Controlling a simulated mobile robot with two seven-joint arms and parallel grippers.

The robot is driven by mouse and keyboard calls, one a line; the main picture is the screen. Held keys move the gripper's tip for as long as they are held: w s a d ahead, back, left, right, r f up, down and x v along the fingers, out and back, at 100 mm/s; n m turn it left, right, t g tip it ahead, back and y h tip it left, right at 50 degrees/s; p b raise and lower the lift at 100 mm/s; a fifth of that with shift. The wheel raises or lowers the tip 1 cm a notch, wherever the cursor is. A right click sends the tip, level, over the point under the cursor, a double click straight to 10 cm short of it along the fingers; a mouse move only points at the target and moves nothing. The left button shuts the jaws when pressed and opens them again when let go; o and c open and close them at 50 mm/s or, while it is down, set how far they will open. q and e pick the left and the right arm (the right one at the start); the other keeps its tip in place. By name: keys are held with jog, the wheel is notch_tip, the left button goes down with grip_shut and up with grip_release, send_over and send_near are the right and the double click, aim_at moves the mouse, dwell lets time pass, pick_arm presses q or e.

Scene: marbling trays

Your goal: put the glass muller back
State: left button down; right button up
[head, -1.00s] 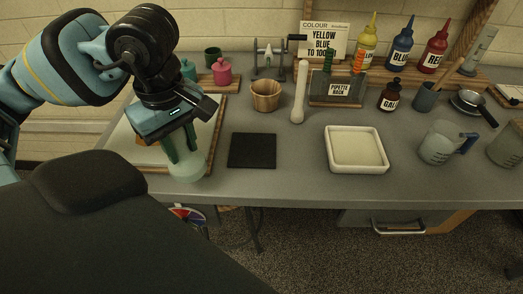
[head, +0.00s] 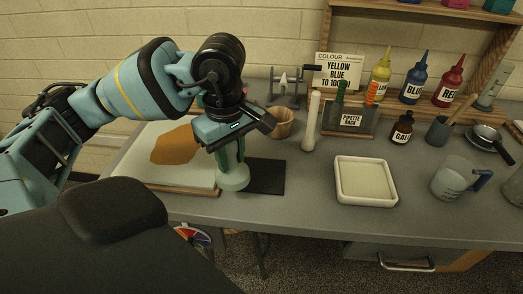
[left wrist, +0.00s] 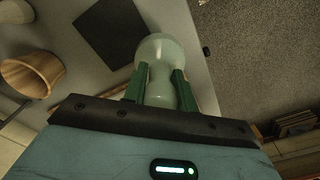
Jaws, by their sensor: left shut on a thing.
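The glass muller (head: 234,179) is pale green and translucent, with a wide round foot. It shows upright in my left gripper (head: 230,158), whose green fingers are shut on its upper part. In the left wrist view the muller (left wrist: 155,51) sits between the fingers (left wrist: 160,85). In the head view it overlaps the left edge of a flat black mat (head: 267,177); the mat (left wrist: 109,33) also shows beside it in the wrist view. I cannot tell whether its foot touches the grey table. My right gripper is out of view.
A pale slab (head: 147,174) with an orange-brown patch (head: 175,146) lies left of the muller. A wooden pot (head: 281,122) and a white pestle (head: 311,122) stand behind the mat. A white tray (head: 367,202) stands to the right, with bare table between it and the mat.

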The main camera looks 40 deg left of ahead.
pick_arm(q)
jog(key=w+f, duration=0.1)
jog(key=w, duration=0.1)
jog(key=w+d+f, duration=0.1)
jog(key=w, duration=0.2)
jog(key=w+f+p, duration=0.1)
jog(key=w+f, duration=0.1)
jog(key=w, duration=0.1)
jog(key=shift+d, duration=0.3)
jog(key=shift+f, duration=0.15)
jog(key=c, duration=1.6)
grip_release()
jog(key=shift+f, duration=0.15)
jog(key=o, duration=0.5)
jog(key=shift+s, duration=0.1)
